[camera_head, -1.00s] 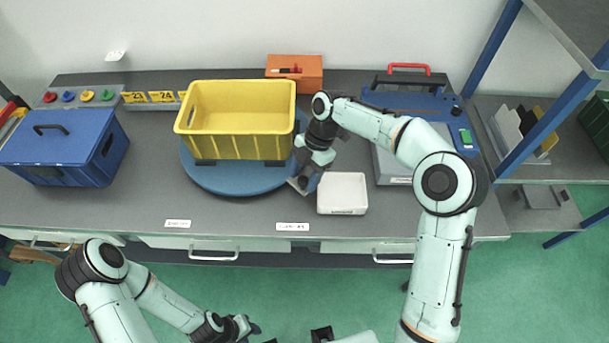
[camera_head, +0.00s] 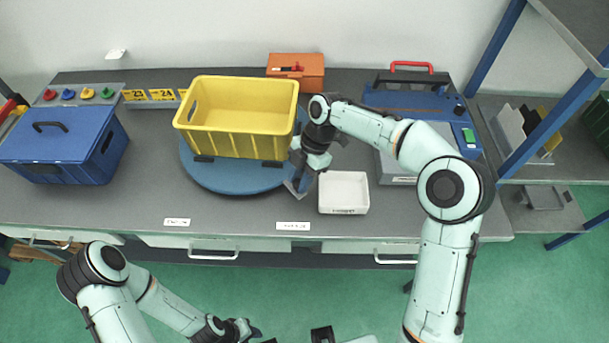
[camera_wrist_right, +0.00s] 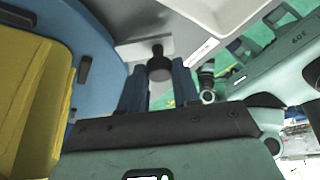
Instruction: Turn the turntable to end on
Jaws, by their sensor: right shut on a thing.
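The turntable is a round blue disc (camera_head: 230,181) on the grey bench, and it also shows in the right wrist view (camera_wrist_right: 103,55). A yellow crate (camera_head: 232,144) stands on it, slightly askew. A grey plate with a black knob (camera_wrist_right: 158,66) sits at the turntable's front right edge. My right gripper (camera_head: 298,184) is at that edge; in the right wrist view its blue fingers (camera_wrist_right: 160,85) are on either side of the knob, shut on it. The arm and gripper mostly hide the knob in the head view. My left gripper (camera_head: 247,330) is low over the floor, away from the bench; its jaws are unclear.
A white tray (camera_head: 343,210) lies just right of my right gripper. A blue lidded box (camera_head: 60,150) stands at the left and an orange box (camera_head: 310,70) behind. A blue case with a red handle (camera_head: 410,97) is at the back right. The bench front left of centre is clear.

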